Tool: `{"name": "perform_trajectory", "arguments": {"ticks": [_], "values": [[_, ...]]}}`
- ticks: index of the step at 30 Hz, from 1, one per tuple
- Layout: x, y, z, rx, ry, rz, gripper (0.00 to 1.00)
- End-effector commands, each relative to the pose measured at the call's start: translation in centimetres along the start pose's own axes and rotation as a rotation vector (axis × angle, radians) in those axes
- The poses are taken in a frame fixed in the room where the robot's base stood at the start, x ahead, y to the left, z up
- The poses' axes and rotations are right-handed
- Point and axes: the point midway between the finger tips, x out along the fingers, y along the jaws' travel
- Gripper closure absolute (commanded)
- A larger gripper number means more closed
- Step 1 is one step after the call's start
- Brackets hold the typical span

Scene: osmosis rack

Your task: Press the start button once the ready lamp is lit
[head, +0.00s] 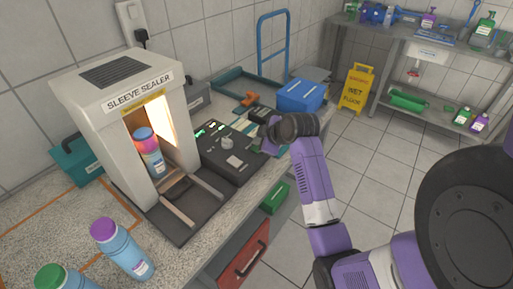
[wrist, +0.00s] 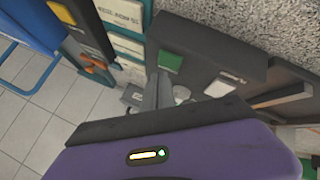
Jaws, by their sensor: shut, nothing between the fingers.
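The dark control panel (head: 238,165) sits to the right of the sleeve sealer (head: 115,95). It bears a grey knob (head: 227,142), a pale square (head: 235,161) and small glowing green marks (head: 222,125). I cannot tell which mark is the ready lamp, and no start button label is readable. My gripper (head: 268,147) is shut and empty at the panel's right edge. In the wrist view its fingers (wrist: 160,80) are over the panel, near a green square (wrist: 170,61) on a dark raised box (wrist: 205,50). Contact cannot be told.
A bottle (head: 149,152) stands in the sealer's glowing opening. Two more bottles (head: 122,248) stand on the counter at front left. A blue box (head: 300,95) and an orange-handled tool (head: 250,99) lie behind the panel. A yellow floor sign (head: 356,88) stands by the shelves.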

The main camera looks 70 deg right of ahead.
Motion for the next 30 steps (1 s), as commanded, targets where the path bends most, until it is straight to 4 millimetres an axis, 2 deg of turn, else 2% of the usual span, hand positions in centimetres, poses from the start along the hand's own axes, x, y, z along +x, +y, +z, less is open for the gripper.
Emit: {"name": "perform_trajectory", "arguments": {"ticks": [16,30], "values": [[-3.4,2.5,-2.5,0.0,0.001,0.001,1.0],[-3.4,2.5,-2.5,0.0,0.0,0.001,1.0]]}}
